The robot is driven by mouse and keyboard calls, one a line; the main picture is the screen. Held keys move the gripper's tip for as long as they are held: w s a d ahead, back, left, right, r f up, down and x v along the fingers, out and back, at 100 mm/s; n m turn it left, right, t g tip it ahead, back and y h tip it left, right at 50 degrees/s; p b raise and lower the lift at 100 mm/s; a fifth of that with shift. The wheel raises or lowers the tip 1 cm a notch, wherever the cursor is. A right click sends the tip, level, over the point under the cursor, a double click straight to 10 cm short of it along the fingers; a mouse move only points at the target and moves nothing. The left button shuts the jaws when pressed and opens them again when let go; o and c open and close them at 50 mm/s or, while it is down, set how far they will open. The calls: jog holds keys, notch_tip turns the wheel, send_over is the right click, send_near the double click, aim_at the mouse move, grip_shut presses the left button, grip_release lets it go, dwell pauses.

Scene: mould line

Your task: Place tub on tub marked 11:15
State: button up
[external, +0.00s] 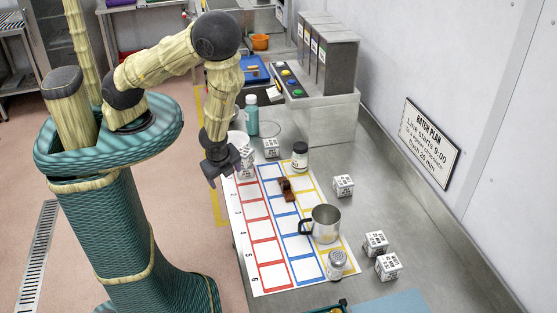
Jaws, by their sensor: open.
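My gripper (225,178) points down over the left edge of the sheet, in front of the white container. Its dark fingers are apart, and nothing shows between them. I cannot tell whether they touch the container. No 11:15 marking is readable.
The grid sheet (264,251) bears a brown object (286,188), a steel mug (325,224) and a shaker (337,265). A black-lidded jar (300,156), teal bottle (251,116) and several patterned white cubes (343,185) stand around. A box unit (320,112) stands behind.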

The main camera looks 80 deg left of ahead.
jog(key=w+a+r+n+h, duration=0.2)
jog(key=r+n, duration=0.4)
jog(key=r, duration=0.6)
jog(key=w+a+r+n+t+h, duration=0.1)
jog(key=a+r+n, duration=0.4)
jog(key=r, duration=0.7)
jog(key=shift+w+r+n+h, duration=0.2)
jog(key=shift+w+n+h, duration=0.45)
jog(key=shift+n, duration=0.45)
jog(key=shift+w, duration=0.1)
